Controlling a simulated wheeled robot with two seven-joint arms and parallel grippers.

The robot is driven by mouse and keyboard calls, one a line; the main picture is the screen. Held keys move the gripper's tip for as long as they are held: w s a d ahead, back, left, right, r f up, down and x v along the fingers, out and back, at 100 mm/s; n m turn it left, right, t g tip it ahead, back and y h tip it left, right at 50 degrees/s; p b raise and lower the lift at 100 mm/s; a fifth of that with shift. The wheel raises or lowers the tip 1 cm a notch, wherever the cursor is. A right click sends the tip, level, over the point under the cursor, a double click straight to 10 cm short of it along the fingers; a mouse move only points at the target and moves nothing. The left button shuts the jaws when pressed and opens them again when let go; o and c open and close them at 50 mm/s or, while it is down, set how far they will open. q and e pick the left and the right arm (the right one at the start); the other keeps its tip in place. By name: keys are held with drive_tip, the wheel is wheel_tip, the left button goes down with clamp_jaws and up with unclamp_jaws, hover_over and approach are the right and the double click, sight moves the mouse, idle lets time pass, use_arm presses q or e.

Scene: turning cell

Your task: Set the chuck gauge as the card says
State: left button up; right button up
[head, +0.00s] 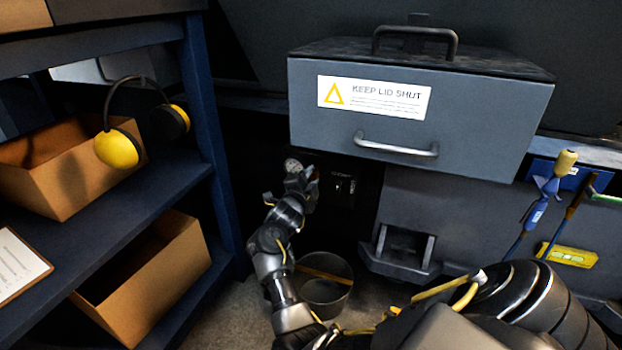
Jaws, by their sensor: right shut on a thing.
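My right gripper (301,180) is shut at a dark recess left of the grey machine front. A small round pale grey part (293,165), perhaps the chuck gauge or its knob, shows right at its fingers. The fingers and forearm cover much of that spot, and no dial reading can be made out. Just right of the gripper is a dark panel (343,186) with a small label, too blurred to read surely. A white card on a board (18,265) lies on the left shelf, its print too small to read. My left gripper is not in view.
A grey lidded box (470,115) marked KEEP LID SHUT juts out above right of the gripper. A metal bucket (325,292) stands below. Blue shelving (212,120) with cardboard boxes (150,275) and yellow earmuffs (118,149) bounds the left. Tools (548,185) hang at right.

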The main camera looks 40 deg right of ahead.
drive_tip(key=shift+f, duration=0.1)
drive_tip(key=o, duration=1)
